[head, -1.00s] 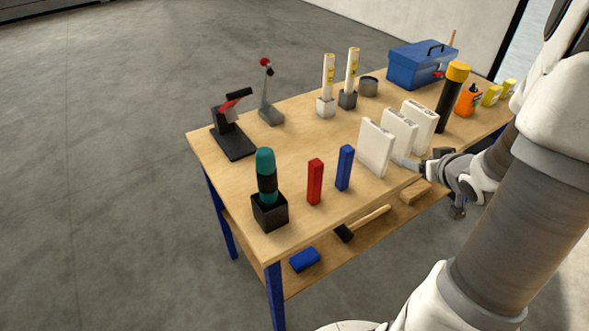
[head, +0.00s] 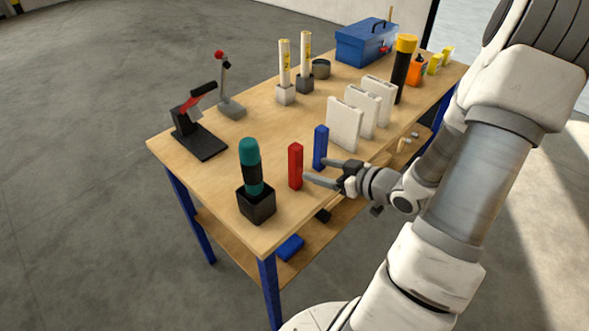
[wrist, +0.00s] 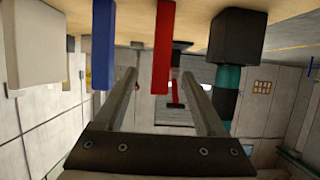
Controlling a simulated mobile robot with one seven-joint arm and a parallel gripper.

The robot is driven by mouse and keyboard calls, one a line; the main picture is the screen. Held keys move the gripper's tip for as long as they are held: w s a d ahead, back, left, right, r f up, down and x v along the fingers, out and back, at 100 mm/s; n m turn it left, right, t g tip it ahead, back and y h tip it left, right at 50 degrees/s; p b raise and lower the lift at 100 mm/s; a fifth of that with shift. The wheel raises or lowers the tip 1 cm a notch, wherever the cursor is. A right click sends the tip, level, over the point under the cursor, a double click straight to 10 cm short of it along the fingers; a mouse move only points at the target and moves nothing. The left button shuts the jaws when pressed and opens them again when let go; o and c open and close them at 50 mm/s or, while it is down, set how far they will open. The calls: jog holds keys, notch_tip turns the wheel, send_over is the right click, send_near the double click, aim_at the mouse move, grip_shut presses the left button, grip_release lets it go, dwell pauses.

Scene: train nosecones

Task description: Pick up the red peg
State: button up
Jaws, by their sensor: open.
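The red peg (head: 295,167) stands upright near the front edge of the wooden table (head: 226,213). The blue peg (head: 320,148) stands upright just behind and right of it. My gripper (head: 314,171) is open and empty, its fingers level and pointing at the red peg from the right. One fingertip appears close to the red peg, the other near the blue peg. In the wrist view, which is upside down, the red peg (wrist: 163,45) lies between the lines of the two fingers (wrist: 159,74), and the blue peg (wrist: 103,42) is outside the left finger. Contact cannot be told.
A green-handled tool in a black holder (head: 256,205) stands left of the red peg. White upright blocks (head: 344,124) stand right of the blue peg. A black clamp stand (head: 200,141) is further back left. Bare tabletop lies behind the pegs.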

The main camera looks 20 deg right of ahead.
aim_at(301, 165)
jog(key=x, duration=0.6)
jog(key=shift+w+a+f+b, duration=0.15)
jog(key=shift+w+a+b, duration=0.05)
jog(key=shift+w+b, duration=0.1)
jog(key=shift+x, duration=2.65)
jog(key=shift+a, duration=0.1)
grip_shut()
